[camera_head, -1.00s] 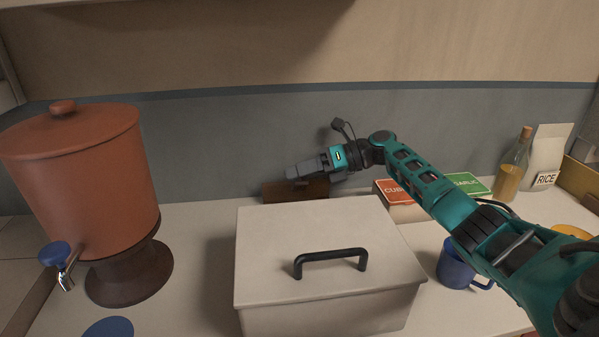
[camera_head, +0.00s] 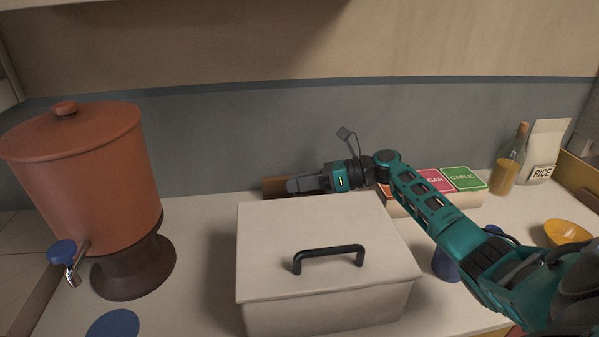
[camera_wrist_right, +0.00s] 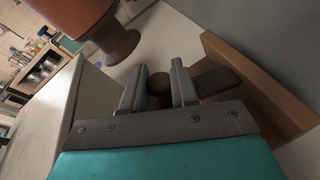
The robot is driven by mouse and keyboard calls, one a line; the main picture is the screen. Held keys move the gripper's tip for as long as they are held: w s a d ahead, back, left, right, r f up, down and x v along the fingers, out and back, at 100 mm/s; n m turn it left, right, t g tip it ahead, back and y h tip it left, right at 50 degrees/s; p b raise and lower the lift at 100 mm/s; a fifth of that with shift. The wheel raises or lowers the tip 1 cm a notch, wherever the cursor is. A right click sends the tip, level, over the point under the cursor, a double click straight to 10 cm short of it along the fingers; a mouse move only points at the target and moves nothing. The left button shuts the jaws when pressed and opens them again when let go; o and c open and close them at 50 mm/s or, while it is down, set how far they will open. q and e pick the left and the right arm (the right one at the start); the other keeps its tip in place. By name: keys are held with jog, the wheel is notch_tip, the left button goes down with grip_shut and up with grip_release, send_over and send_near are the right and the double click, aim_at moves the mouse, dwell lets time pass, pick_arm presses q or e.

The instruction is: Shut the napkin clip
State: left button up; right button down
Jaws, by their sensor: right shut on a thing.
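The napkin clip is a brown wooden holder (camera_head: 272,185) behind the white lidded box, against the back wall. The box and my gripper hide most of it in the head view. In the right wrist view its wooden body (camera_wrist_right: 265,88) shows with a dark brown arm (camera_wrist_right: 218,80) ending in a round knob (camera_wrist_right: 160,86). My right gripper (camera_head: 292,185) reaches in from the right, low behind the box. In the wrist view its fingers (camera_wrist_right: 158,70) are shut on the knob, one on each side. My left gripper is not in view.
The white box (camera_head: 325,285) with a black handle stands just in front of the clip. A terracotta dispenser (camera_head: 85,180) is at left. Spice boxes (camera_head: 462,180), a blue mug (camera_head: 445,265), a bottle (camera_head: 509,170) and a yellow bowl (camera_head: 567,232) are at right.

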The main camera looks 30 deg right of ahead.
jog(key=shift+s+a+f+n+t, duration=0.15)
jog(key=shift+s+f+n+t, duration=0.1)
jog(key=shift+f+n, duration=0.25)
jog(key=shift+s+a+f+n+t, duration=0.1)
jog(key=shift+s+f+n+t, duration=0.15)
jog(key=shift+f+n, duration=0.25)
jog(key=c, duration=0.9)
grip_release()
jog(key=shift+r, duration=0.1)
jog(key=shift+r, duration=0.1)
notch_tip(320, 180, up, 20)
jog(key=shift+c, duration=0.3)
